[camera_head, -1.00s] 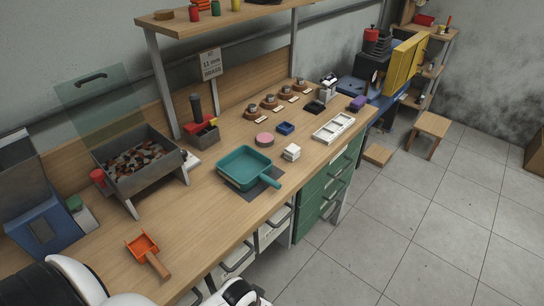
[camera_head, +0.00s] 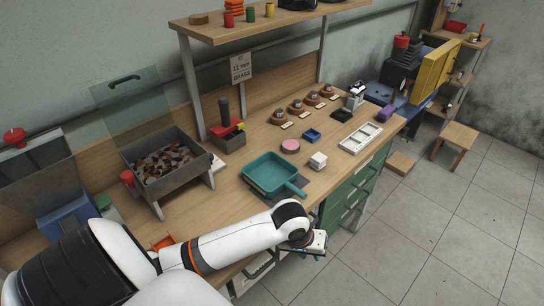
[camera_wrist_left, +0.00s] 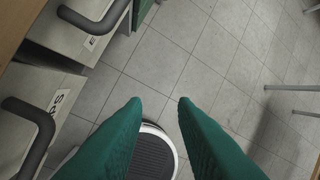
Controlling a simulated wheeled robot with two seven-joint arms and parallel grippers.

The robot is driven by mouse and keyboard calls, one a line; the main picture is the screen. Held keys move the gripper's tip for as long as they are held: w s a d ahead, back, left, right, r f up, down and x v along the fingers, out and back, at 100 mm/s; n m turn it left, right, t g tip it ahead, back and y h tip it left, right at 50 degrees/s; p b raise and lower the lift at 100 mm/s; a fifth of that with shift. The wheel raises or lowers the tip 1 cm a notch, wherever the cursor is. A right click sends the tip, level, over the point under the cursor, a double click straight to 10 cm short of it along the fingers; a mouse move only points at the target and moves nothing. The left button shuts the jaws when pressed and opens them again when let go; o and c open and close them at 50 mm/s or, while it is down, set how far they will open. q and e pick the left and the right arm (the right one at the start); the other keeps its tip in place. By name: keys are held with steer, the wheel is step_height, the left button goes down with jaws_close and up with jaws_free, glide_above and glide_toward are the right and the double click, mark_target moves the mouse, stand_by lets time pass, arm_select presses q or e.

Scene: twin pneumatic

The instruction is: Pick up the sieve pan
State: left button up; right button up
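The sieve pan (camera_head: 268,173) is a teal square pan with a short teal handle (camera_head: 294,189) pointing to the front right. It lies on a dark mat (camera_head: 262,195) near the front edge of the workbench. My left gripper (camera_head: 314,250) hangs past the bench's front edge, in front of the pan and apart from it. In the left wrist view, its two green fingers (camera_wrist_left: 158,102) are spread apart with nothing between them, and the pan does not show. My right gripper is not in view.
A metal bin of mixed pieces (camera_head: 182,178) stands left of the pan. A white block (camera_head: 318,161), a pink disc (camera_head: 290,146) and a white tray (camera_head: 361,138) are behind and to the right. Drawer handles (camera_wrist_left: 95,18) jut from the bench front.

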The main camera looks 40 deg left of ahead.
arm_select(q)
steer(key=w+a+r+n, duration=0.5)
steer(key=r, duration=0.4)
steer(key=n+g+y, duration=0.1)
steer(key=n+y, duration=0.1)
steer(key=n, duration=0.5)
glide_toward(297, 190)
steer(key=x, duration=0.2)
steer(key=p+x, duration=0.1)
steer(key=x, duration=0.2)
steer(key=shift+a+f, duration=0.3)
steer(key=shift+f, duration=0.05)
steer(key=x, duration=0.1)
steer(key=p+x, duration=0.1)
steer(key=x, duration=0.2)
steer(key=shift+w+d+f, duration=0.15)
steer(key=shift+d, duration=0.15)
steer(key=shift+w+f, duration=0.1)
steer(key=shift+f, duration=0.35)
jaws_close()
